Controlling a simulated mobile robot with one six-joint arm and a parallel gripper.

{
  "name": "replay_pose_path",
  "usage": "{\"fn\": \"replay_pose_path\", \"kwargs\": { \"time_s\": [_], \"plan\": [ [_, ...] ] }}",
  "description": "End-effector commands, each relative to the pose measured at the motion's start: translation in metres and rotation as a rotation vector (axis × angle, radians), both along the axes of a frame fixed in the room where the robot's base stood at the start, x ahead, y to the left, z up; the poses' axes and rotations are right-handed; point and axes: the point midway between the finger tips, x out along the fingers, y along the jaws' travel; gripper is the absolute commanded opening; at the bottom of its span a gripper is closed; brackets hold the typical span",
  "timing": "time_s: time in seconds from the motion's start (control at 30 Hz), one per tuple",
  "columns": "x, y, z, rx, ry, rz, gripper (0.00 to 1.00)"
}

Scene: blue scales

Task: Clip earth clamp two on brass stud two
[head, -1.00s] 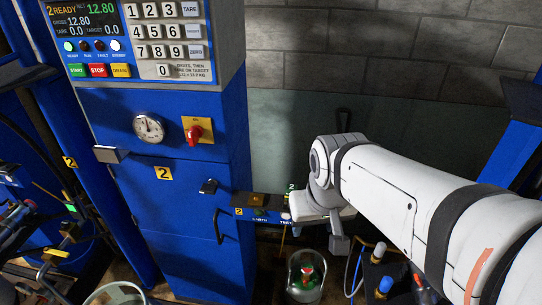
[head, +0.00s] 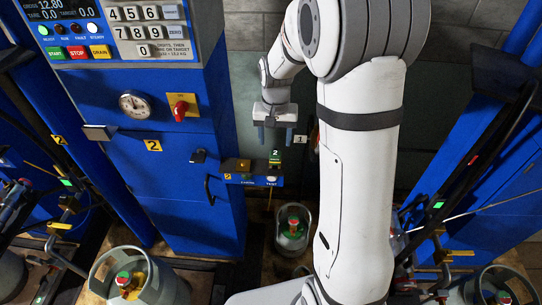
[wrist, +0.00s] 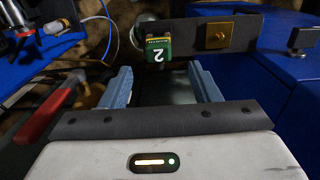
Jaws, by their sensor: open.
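Earth clamp two is a small green block marked 2; it sits at the right part of the earth/test bar in the head view (head: 275,157) and shows in the wrist view (wrist: 157,48). Brass stud two is a square brass plate with a raised centre in the wrist view (wrist: 218,36); in the head view (head: 244,165) it is on the same bar, left of the clamp. It looks bare. My gripper (head: 275,137) points down just above and behind the clamp in the head view. In the wrist view my gripper (wrist: 159,78) is open and empty, with the clamp beyond its fingertips.
The blue scale cabinet (head: 165,185) stands left of the bar. A gas cylinder (head: 293,235) stands below it. A red handle (wrist: 45,115) and thin cables lie left in the wrist view. A 1 tag (head: 300,139) shows beside my gripper.

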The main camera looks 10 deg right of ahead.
Motion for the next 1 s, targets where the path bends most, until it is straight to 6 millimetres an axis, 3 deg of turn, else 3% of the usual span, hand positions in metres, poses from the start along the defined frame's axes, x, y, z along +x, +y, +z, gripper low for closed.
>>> {"fn": "replay_pose_path", "kwargs": {
  "time_s": [0.27,0.47,1.0],
  "plan": [
    [0.000,-0.001,-0.001,0.000,-0.001,0.000,0.56],
    [0.000,-0.001,-0.013,0.000,0.000,0.000,0.56],
    [-0.001,-0.001,-0.084,0.000,0.000,-0.001,0.56]
  ]
}}
